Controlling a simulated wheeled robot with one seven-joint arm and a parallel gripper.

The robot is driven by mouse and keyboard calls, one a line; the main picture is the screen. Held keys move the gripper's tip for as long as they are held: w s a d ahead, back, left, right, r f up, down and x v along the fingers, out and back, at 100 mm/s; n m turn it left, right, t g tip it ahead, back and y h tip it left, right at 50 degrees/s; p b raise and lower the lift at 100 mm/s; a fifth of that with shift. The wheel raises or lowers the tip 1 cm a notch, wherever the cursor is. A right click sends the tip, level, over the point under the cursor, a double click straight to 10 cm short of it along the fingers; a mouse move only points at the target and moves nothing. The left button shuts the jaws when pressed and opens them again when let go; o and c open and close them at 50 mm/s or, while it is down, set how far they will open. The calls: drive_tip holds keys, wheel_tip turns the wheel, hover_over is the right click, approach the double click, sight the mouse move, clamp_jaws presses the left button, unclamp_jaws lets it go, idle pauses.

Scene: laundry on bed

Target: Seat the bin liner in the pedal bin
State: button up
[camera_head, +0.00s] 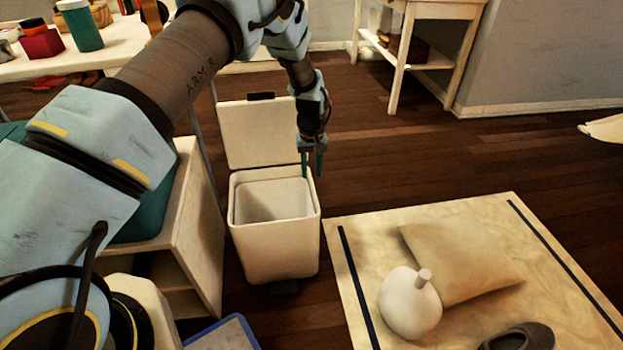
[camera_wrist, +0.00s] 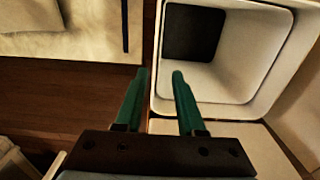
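The pedal bin (camera_head: 275,252) is an off-white square bin standing on the wooden floor, with its lid (camera_head: 259,135) raised at the back. A pale inner layer with its own edge shows inside the bin, and I cannot tell for sure whether it is the liner. In the wrist view the bin (camera_wrist: 287,78) shows nested pale rims and a dark square inside. My gripper (camera_head: 312,172) points down at the bin's back right corner, its two green fingers apart and empty. In the wrist view my gripper (camera_wrist: 159,75) has one finger on each side of the bin's edge.
A pale mat (camera_head: 375,255) on the right holds a cushion (camera_head: 462,255), a white round-bodied item (camera_head: 410,303) and a dark shoe (camera_head: 520,337). A white shelf unit (camera_head: 190,235) stands close left of the bin. Open floor (camera_head: 400,155) lies behind and right.

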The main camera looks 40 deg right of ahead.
wheel_tip(320, 180, up, 6)
drive_tip(key=shift+f, duration=0.1)
drive_tip(key=shift+s, duration=0.15)
idle(0.5)
